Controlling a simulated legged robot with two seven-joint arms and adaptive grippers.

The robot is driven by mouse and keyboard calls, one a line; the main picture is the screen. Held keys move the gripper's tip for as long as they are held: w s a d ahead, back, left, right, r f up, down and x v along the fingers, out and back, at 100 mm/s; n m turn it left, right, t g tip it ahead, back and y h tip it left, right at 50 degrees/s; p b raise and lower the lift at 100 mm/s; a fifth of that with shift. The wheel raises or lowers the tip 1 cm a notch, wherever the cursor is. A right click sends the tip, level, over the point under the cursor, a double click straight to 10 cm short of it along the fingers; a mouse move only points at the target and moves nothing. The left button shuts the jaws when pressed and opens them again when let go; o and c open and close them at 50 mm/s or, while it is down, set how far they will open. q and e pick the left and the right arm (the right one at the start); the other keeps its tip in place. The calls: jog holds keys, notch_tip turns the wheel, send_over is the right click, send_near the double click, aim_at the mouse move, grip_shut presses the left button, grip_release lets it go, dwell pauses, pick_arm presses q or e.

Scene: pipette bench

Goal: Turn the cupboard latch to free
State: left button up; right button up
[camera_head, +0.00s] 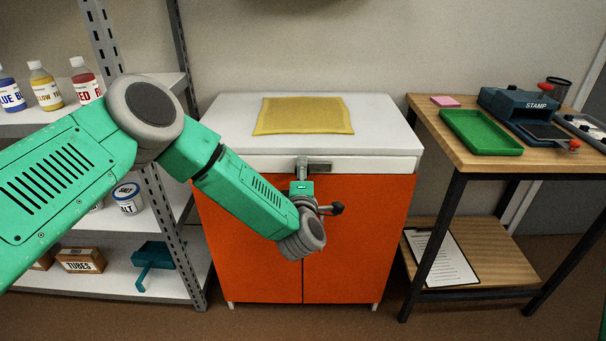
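The cupboard (245,225) has two orange doors under a white top. A grey latch (319,167) lies level across the white strip above the doors, near the middle. My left arm reaches in from the left, and its wrist is in front of the doors. My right gripper is not in view.
A yellow cloth (303,116) lies on the cupboard top. On the left, a shelf unit (180,215) holds bottles, a tub and a box. On the right, a wooden table (455,151) carries a green tray (481,132) and a stamp box (519,103). A clipboard (441,259) lies below.

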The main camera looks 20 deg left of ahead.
pick_arm(q)
jog(key=v, duration=1.2)
jog(key=shift+f, duration=0.1)
